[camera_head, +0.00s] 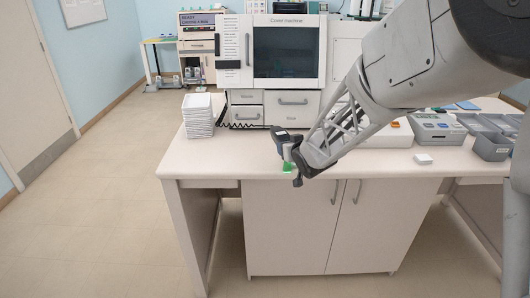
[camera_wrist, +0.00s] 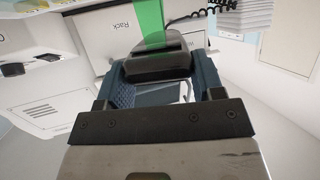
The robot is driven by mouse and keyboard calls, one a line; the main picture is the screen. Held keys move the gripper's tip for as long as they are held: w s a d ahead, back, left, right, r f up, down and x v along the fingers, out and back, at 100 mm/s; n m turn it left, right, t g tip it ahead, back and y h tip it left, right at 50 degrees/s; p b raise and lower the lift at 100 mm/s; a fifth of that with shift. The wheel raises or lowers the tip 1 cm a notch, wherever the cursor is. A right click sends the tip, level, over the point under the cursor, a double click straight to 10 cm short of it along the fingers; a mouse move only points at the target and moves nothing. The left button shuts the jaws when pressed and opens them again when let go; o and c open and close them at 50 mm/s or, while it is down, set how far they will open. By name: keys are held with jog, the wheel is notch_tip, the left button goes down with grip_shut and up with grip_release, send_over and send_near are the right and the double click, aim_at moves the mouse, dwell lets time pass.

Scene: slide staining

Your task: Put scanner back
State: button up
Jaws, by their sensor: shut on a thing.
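My gripper (camera_head: 298,160) is over the front edge of the white bench (camera_head: 230,165), left of its middle. It is shut on the dark handheld scanner (camera_head: 279,137), which is held above the bench top. In the wrist view the scanner (camera_wrist: 155,66) sits between the two blue-padded fingers (camera_wrist: 160,88). A green beam (camera_wrist: 150,25) comes from the scanner, and a green patch shows below it in the head view. The scanner's handle is mostly hidden by the gripper. No scanner holder can be made out clearly.
The cover machine (camera_head: 233,80) stands behind my gripper, with drawers below it. A black coiled cord (camera_head: 243,125) lies at its front left. A stack of white trays (camera_head: 198,117) stands at left. A grey device (camera_head: 437,129) and grey bins (camera_head: 490,145) stand at right.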

jog(key=s+a+f+y, duration=0.1)
jog(key=s+a+f, duration=0.1)
jog(key=s, duration=0.7)
jog(key=shift+a+f+n, duration=0.3)
jog(key=shift+a+n, duration=0.1)
jog(key=shift+w, duration=0.1)
send_over(272, 162)
jog(key=shift+w+f, duration=0.15)
jog(key=shift+f, duration=0.6)
jog(key=shift+f, duration=1.75)
jog(key=shift+f, duration=0.25)
jog(key=o, duration=0.7)
jog(key=shift+d, duration=0.1)
